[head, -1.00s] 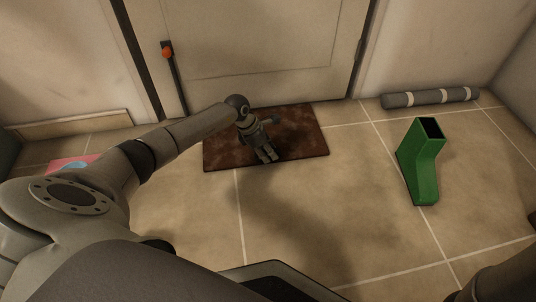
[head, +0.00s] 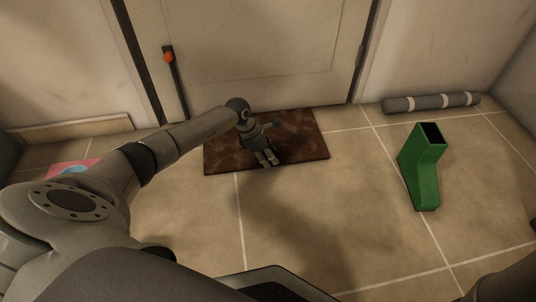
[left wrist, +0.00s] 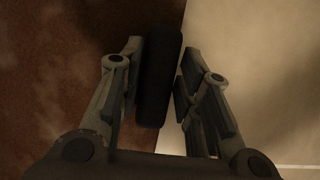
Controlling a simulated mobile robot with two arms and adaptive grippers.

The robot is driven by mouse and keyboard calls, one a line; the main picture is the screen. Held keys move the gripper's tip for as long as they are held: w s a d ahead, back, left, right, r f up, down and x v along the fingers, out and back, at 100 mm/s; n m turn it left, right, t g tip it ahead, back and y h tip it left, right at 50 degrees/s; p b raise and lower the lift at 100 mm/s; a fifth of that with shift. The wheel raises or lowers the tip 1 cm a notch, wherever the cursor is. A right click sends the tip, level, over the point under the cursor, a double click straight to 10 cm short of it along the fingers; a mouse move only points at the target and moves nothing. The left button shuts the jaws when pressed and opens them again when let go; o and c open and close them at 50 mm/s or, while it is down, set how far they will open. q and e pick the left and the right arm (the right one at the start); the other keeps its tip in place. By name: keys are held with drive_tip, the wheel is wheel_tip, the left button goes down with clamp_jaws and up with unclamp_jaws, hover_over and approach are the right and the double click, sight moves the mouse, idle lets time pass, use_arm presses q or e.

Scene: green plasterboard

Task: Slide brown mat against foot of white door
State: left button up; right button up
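The brown mat (head: 300,145) lies flat on the tiled floor at the foot of the white door (head: 260,40). Its far edge appears at or very close to the door's foot; I cannot tell whether they touch. My left gripper (head: 268,158) points down over the mat's near part, close to its front edge. In the left wrist view, the mat (left wrist: 50,80) fills the left and pale floor the right. The left gripper's fingers (left wrist: 160,80) stand apart, with a dark, round-ended piece between them; I cannot tell what it is or whether it is gripped. My right gripper is out of view.
A green angled hollow piece (head: 425,175) stands on the floor to the right. A grey roll with pale bands (head: 430,102) lies along the right wall. A pink item (head: 70,168) is at the left, partly hidden by my arm. The floor before the mat is clear.

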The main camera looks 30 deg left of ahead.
use_arm(q)
drive_tip(key=shift+o, duration=1.1)
drive_tip(key=shift+f, duration=0.15)
drive_tip(key=v, duration=1.2)
